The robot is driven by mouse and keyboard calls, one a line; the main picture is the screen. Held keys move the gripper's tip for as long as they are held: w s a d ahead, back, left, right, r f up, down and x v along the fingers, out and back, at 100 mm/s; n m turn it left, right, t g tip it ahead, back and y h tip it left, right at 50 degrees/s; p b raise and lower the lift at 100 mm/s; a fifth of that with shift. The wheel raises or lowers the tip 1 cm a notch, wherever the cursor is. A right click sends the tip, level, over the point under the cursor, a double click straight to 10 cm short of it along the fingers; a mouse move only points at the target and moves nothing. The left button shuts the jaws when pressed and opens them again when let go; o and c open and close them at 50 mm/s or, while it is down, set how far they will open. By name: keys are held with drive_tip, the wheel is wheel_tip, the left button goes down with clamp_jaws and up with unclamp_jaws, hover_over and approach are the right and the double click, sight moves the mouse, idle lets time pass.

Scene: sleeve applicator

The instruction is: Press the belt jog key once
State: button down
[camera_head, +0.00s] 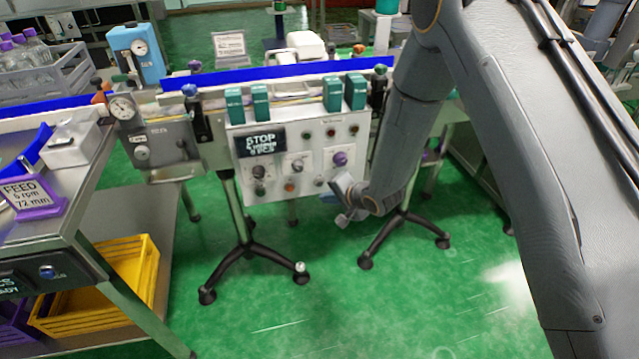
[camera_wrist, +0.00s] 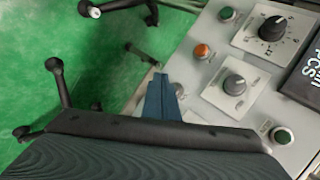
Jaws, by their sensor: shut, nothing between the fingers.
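The control panel (camera_head: 300,150) carries several keys, lamps and knobs. No label that I can read marks the belt jog key, so I cannot tell which it is. Along its lower edge are an orange button (camera_head: 289,187) and a button near my gripper (camera_head: 320,181). My gripper (camera_head: 345,196) is at the panel's lower right corner, its fingers shut and empty. In the wrist view the shut fingers (camera_wrist: 162,88) lie over the panel's edge, beside a grey knob (camera_wrist: 235,85) and the orange button (camera_wrist: 202,50). They partly hide a small part behind them. Contact cannot be told.
The panel stands on black tripod legs (camera_head: 245,250) over open green floor. A black STOP display (camera_head: 260,142) sits at its upper left. A blue-edged conveyor (camera_head: 270,73) runs behind. A bench with a purple FEED sign (camera_head: 35,195) and a yellow crate (camera_head: 140,265) stand left.

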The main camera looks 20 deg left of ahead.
drive_tip(key=shift+s+d+p, duration=0.4)
drive_tip(key=shift+s+d, duration=0.25)
drive_tip(key=shift+s, duration=0.35)
drive_tip(key=s+d+r+n+h, duration=0.1)
drive_tip(key=d+r+h, duration=0.1)
drive_tip(key=d+r, duration=0.45)
drive_tip(key=s+d+r+h, duration=0.1)
drive_tip(key=d+r+h, duration=0.25)
drive_tip(key=d, duration=0.65)
drive_tip(key=d+r+n+h, duration=0.1)
drive_tip(key=d+r, duration=0.4)
drive_tip(key=d, duration=0.3)
drive_tip(key=s+d+r+n+g, duration=0.1)
drive_tip(key=s+d+r, duration=0.4)
drive_tip(key=s, duration=0.5)
drive_tip(key=s+d+r+n+g+h+p, duration=0.1)
drive_tip(key=s+d+r+g, duration=0.3)
drive_tip(key=s, duration=0.7)
drive_tip(key=d+r, duration=0.1)
drive_tip(key=d, duration=0.1)
drive_tip(key=shift+s+d+g, duration=0.2)
drive_tip(key=shift+d+g, duration=0.1)
drive_tip(key=shift+h, duration=0.25)
